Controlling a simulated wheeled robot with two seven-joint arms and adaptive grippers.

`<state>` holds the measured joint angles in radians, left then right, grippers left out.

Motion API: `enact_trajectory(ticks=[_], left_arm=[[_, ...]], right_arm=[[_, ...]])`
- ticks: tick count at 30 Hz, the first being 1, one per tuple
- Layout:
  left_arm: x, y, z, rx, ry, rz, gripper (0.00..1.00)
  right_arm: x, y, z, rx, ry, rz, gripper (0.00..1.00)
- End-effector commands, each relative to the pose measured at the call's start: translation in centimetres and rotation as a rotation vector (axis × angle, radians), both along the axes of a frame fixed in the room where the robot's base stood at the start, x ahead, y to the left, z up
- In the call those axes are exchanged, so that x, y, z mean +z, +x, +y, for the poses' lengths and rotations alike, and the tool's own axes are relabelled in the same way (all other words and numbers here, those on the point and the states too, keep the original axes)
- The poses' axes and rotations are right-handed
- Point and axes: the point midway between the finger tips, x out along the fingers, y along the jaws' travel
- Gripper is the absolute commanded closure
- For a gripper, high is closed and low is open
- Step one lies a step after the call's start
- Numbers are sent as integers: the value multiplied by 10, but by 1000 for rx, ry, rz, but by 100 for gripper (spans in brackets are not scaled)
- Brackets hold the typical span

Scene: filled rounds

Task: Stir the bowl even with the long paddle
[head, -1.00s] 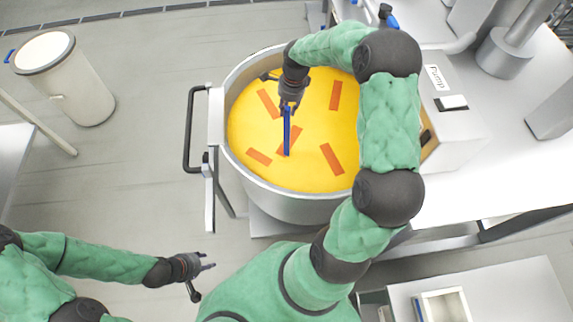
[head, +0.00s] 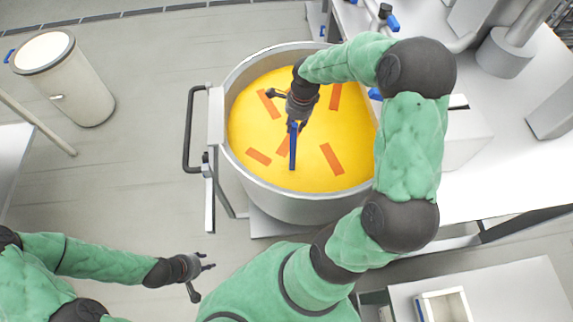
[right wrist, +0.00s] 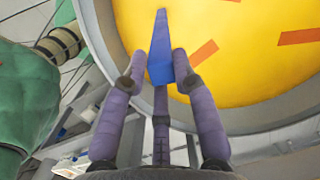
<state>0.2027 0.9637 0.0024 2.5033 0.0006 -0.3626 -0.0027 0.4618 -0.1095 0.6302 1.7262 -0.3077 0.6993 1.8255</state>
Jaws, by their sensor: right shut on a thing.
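A large round metal bowl (head: 262,197) holds a yellow filling (head: 325,130) with several orange strips (head: 332,158) showing in it. My right gripper (head: 295,122) is over the bowl, shut on a blue paddle (head: 292,155). The paddle points down at the filling; I cannot tell how deep its tip goes. In the right wrist view the blue paddle (right wrist: 160,55) runs from between the fingers (right wrist: 158,75) out over the yellow surface. My left gripper (head: 205,275) is open and empty, low at the left, well apart from the bowl.
A black handle (head: 190,130) and metal bracket stand at the bowl's left side. A white bench (head: 500,165) with equipment is at the right. A cream bin (head: 75,95) stands at the far left. The floor between bin and bowl is clear.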

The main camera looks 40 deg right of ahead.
Motion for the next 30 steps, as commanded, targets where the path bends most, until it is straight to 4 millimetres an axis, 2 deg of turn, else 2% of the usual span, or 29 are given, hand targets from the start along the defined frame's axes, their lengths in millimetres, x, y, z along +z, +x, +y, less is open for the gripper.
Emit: enact_trajectory(ticks=[6, 15, 19, 23, 30], left_arm=[[1, 0, 0, 0, 0, 0, 60], [4, 0, 0, 0, 0, 0, 60], [4, 0, 0, 0, 0, 0, 60], [5, 0, 0, 0, 0, 0, 60], [9, 0, 0, 0, 0, 0, 60]], right_arm=[[0, 13, -35, -3, -1, 0, 100], [0, 29, -78, -2, 0, -1, 100], [1, 32, -85, -1, 0, -1, 100], [0, 40, -85, 2, 1, -1, 100], [0, 78, -80, 3, 1, -1, 100]])
